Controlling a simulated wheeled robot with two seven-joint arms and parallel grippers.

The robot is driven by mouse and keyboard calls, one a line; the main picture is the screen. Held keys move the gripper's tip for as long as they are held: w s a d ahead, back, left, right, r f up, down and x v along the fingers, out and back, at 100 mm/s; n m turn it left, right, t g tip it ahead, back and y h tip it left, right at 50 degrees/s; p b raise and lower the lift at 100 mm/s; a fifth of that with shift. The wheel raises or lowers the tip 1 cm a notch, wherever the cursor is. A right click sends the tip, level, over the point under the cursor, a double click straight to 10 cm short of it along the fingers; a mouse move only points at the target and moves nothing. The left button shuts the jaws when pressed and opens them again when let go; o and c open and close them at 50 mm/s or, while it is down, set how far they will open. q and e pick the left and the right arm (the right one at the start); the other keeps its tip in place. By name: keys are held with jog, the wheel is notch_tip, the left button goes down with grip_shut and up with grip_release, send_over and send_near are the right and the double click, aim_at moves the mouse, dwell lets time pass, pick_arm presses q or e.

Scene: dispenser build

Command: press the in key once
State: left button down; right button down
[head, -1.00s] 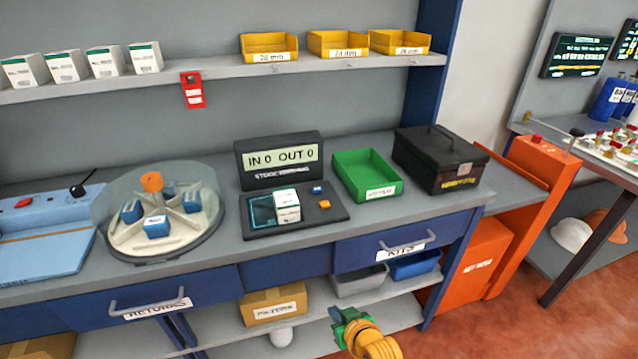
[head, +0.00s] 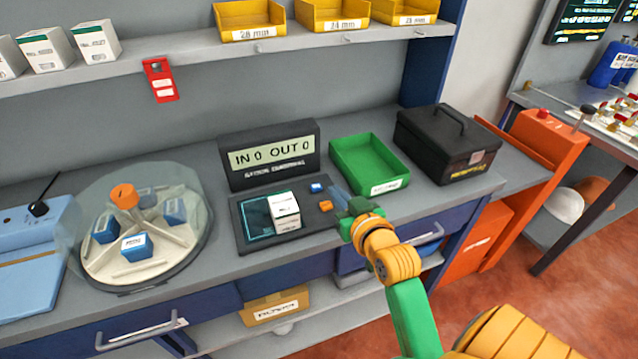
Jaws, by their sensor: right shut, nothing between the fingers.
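The dark key pad (head: 250,238) lies on the counter with a white box (head: 284,211) on its teal-edged panel. It carries a blue key (head: 316,187) and an orange key (head: 326,206); no readable label tells which is the in key. The display (head: 270,157) behind reads "IN 0 OUT 0". My right gripper (head: 336,192) is shut and empty, its fingertips just right of the two keys. I see a small gap to the blue key; its height above the pad is hard to tell. My left gripper is out of view.
A green tray (head: 392,184) and a black case (head: 440,155) stand right of the display. A round clear-covered carousel (head: 95,262) with blue boxes stands to the left. A shelf (head: 200,50) with yellow bins runs above.

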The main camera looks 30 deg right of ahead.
send_over(320, 196)
jog(key=f, duration=0.2)
jog(key=shift+s+a+f, duration=0.1)
jog(key=shift+s+f, duration=0.1)
jog(key=shift+f, duration=0.15)
jog(key=f, duration=0.3)
jog(key=shift+w+f, duration=0.25)
jog(key=shift+w, duration=0.05)
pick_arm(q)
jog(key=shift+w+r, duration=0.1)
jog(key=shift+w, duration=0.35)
pick_arm(e)
jog(key=shift+f, duration=0.35)
